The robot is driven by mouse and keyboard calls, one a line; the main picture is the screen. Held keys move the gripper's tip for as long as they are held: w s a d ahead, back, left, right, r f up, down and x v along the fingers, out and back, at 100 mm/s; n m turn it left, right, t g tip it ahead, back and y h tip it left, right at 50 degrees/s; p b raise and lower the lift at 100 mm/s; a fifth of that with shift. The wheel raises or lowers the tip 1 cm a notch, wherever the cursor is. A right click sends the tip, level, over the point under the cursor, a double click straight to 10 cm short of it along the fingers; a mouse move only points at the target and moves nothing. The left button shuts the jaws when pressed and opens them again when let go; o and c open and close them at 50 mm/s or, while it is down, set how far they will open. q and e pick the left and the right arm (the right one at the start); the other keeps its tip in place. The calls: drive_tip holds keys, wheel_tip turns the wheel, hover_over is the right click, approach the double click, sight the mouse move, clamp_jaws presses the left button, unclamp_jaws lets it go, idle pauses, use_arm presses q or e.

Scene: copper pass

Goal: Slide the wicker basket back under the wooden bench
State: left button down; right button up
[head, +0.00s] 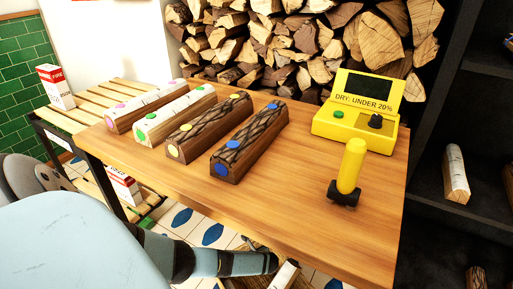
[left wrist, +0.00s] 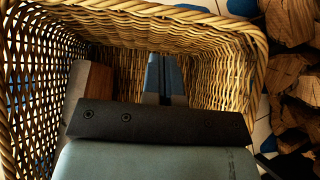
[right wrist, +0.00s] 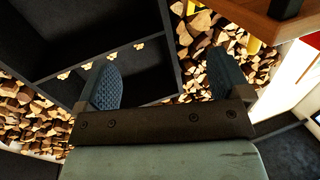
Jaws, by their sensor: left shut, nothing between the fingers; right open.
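The wicker basket (left wrist: 155,15) fills most of the left wrist view, with its woven rim and walls around my left gripper (left wrist: 165,85). The left fingers are shut, with nothing between them, and reach inside the basket. A brown wooden piece (left wrist: 92,90) lies beside them, at left in the basket. The wooden bench (head: 285,200) spans the middle of the head view; my left arm reaches low at its front edge, and the left gripper is hidden there. My right gripper (right wrist: 166,85) is open and empty, seen only in the right wrist view.
Several split logs with coloured dots (head: 250,140), a yellow meter (head: 355,115) and a yellow-handled tool (head: 350,170) stand on the bench top. Stacked firewood (head: 300,45) is behind it. A dark shelf (head: 460,110) stands at right, and a slatted wooden stand (head: 105,95) at left.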

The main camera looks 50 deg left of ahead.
sight(244, 246)
use_arm(q)
drive_tip(key=shift+w+a+b, duration=0.2)
drive_tip(key=shift+a, duration=0.8)
drive_tip(key=shift+w+a+b, duration=0.2)
drive_tip(key=shift+a, duration=0.8)
use_arm(e)
drive_tip(key=shift+w+d+r+n+t, duration=0.15)
drive_tip(key=shift+w+d+n+t, duration=0.15)
drive_tip(key=shift+w+n, duration=0.25)
use_arm(q)
drive_tip(key=shift+a, duration=0.1)
use_arm(e)
drive_tip(key=shift+s+a, duration=0.1)
